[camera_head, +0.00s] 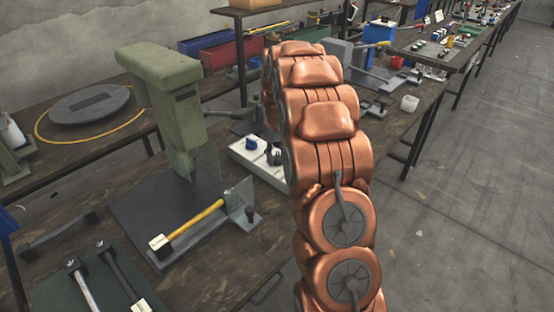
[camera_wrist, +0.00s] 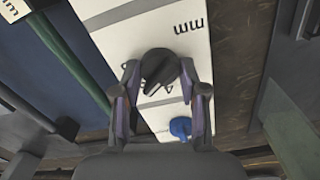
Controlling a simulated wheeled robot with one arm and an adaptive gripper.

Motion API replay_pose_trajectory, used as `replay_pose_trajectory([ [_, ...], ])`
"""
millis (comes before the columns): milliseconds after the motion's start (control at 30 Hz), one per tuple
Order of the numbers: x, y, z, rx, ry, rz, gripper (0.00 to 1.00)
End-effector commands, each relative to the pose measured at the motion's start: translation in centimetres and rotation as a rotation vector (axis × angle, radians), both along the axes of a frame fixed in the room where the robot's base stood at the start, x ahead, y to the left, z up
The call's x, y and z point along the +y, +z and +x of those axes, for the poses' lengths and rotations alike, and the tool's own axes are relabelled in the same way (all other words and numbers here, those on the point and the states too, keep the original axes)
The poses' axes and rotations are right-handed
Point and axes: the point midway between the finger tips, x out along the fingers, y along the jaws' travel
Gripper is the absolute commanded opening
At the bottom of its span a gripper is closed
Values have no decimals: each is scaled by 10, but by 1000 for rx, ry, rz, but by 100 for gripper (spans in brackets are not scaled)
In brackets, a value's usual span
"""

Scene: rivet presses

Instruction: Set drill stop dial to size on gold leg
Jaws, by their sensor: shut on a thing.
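The dark pointer dial (camera_wrist: 160,68) stands on a white panel (camera_wrist: 110,12) marked "mm" in the wrist view. My gripper (camera_wrist: 158,80) is shut on the dial, one finger at each side. The dial and fingers cover part of the scale, so the set number cannot be read. In the head view the white panel (camera_head: 245,152) lies on the bench beside the green press; my copper arm hides part of it. The gold leg (camera_head: 196,224) is a yellow bar with black ends, lying across the press base. Its white tag (camera_head: 158,242) is too small to read.
A blue knob (camera_wrist: 181,128) sits on the same panel, close to my right finger. The green press (camera_head: 168,85) stands left of the panel. Other dark-ended bars lie at the front left. Bare wooden bench (camera_wrist: 232,60) shows right of the panel.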

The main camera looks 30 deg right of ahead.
Motion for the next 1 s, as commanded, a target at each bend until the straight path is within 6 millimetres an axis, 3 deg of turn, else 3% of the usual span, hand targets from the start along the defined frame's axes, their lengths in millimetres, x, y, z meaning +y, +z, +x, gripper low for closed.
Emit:
replay_pose_trajectory([
  [667, 0, 0, -1, 2, 63, 0, 8],
  [700, 0, 0, -1, 2, 63, 0, 46],
  [900, 0, 0, 0, 1, 63, 0, 66],
  [1000, 0, 0, 0, 1, 63, 0, 68],
])
